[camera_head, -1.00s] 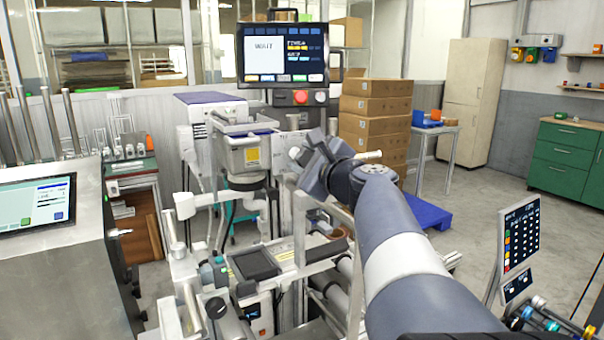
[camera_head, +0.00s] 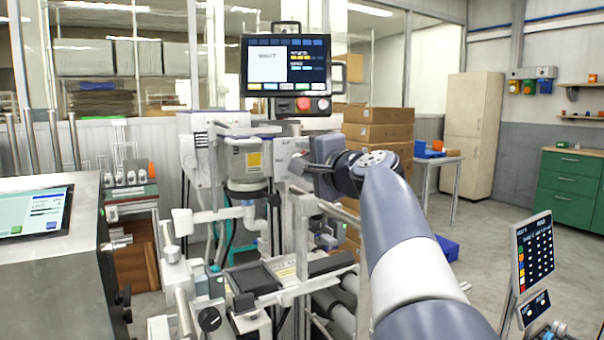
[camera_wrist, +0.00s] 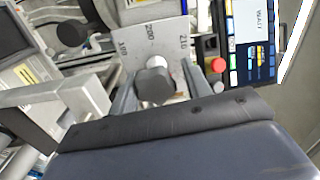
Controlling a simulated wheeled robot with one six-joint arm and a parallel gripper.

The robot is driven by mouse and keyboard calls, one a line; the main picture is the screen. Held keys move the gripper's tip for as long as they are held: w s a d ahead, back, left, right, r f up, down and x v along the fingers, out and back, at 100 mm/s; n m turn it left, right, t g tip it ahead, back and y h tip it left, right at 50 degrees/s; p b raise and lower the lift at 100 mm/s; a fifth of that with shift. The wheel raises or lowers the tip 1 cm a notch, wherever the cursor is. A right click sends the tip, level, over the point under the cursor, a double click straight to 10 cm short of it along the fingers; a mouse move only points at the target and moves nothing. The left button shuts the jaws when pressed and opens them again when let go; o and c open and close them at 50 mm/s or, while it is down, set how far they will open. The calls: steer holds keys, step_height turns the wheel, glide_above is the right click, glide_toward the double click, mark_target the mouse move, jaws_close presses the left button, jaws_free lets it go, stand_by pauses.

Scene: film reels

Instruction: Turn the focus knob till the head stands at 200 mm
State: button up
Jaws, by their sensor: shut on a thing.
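In the wrist view a dark grey knob (camera_wrist: 154,86) sits between the two fingers of my gripper (camera_wrist: 156,92), which is shut on it. Behind the knob is a pale scale plate (camera_wrist: 135,62) with the marks 190, 200 and 210. The 200 mark stands above the knob, with 190 to the left and 210 to the right. A short silver piece shows just above the knob; I cannot tell whether it is a pointer or what it reads. In the head view my gripper (camera_head: 300,168) reaches the right side of the machine's head (camera_head: 247,160); the knob is hidden there.
A monitor (camera_head: 286,75) with a red button below it stands above the machine. Stacked cartons (camera_head: 377,125) are behind my arm. A control panel (camera_head: 534,255) is at the right and a steel console (camera_head: 50,285) at the left. Open floor lies at the right.

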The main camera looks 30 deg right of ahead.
steer(key=shift+o, duration=0.7)
steer(key=n+b, duration=0.2)
steer(key=r+n+b, duration=0.1)
steer(key=n+b, duration=0.1)
steer(key=n, duration=0.1)
steer(key=shift+s+d+n, duration=0.1)
steer(key=shift+d+n, duration=0.1)
steer(key=shift+n, duration=0.1)
steer(key=shift+n+b, duration=0.4)
steer(key=shift+c, duration=0.7)
steer(key=shift+a+r+n, duration=0.1)
steer(key=shift+a+n, duration=0.1)
steer(key=shift+n, duration=0.2)
steer(key=c, duration=0.5)
steer(key=shift+o, duration=1)
steer(key=shift+a, duration=0.35)
steer(key=shift+o, duration=0.7)
steer(key=shift+d, duration=0.2)
steer(key=o, duration=0.9)
steer(key=shift+d+f, duration=0.15)
steer(key=shift+f, duration=0.1)
steer(key=shift+s, duration=0.1)
steer(key=s+b, duration=0.1)
steer(key=s, duration=0.3)
steer(key=s+b, duration=0.2)
steer(key=s, duration=0.2)
steer(key=s+b, duration=0.1)
steer(key=s, duration=0.3)
steer(key=shift+s+d, duration=0.1)
steer(key=shift+d, duration=0.15)
